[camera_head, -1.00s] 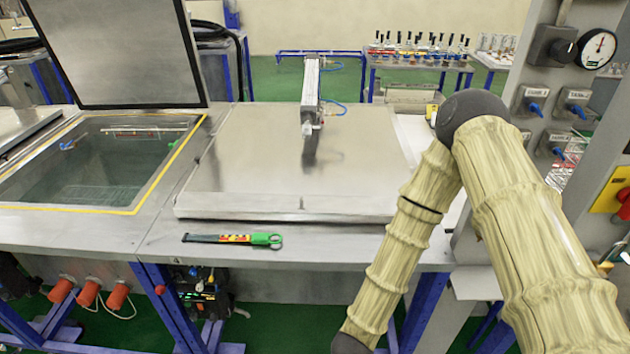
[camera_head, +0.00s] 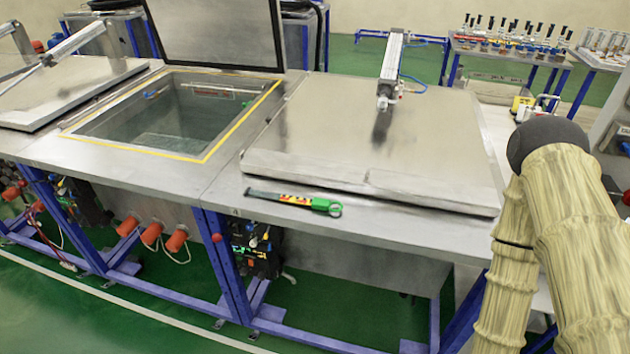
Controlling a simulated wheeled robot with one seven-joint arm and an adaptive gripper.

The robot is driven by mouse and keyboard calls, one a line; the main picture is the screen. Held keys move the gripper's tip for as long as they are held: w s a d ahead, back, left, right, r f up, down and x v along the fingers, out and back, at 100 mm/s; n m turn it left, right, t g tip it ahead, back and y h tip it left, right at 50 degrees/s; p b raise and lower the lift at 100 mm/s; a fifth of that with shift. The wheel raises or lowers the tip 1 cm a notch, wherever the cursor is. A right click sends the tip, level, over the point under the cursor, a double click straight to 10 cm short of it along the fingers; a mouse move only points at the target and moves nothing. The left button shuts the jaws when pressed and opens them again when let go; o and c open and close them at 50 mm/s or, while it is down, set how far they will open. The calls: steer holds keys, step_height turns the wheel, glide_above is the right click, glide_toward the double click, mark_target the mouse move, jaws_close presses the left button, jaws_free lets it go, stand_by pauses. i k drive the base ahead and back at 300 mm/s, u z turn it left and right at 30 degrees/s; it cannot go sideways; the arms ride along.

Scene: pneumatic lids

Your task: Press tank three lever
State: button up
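The labelled lever panel is mostly out of view; only a strip of the grey panel (camera_head: 606,112) shows at the right edge, with a bit of a blue lever (camera_head: 625,147). I cannot read which tank it belongs to. The right tank has its metal lid (camera_head: 330,130) shut, with a pneumatic cylinder (camera_head: 393,62) above it. The middle tank (camera_head: 185,112) is open, its lid (camera_head: 215,30) raised. The left tank's lid (camera_head: 65,92) is shut. My bent arm fills the lower right, and my gripper is out of view.
A green-handled tool (camera_head: 300,201) lies on the bench's front edge before the right lid. Orange plugs (camera_head: 150,233) stick out below the middle tank. A rack of bottles (camera_head: 510,40) stands at the back right. Green floor is clear in front of the bench.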

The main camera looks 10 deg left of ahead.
mark_target(22, 183)
steer(key=u, duration=2.9)
steer(key=i, duration=1.7)
steer(key=z, duration=0.65)
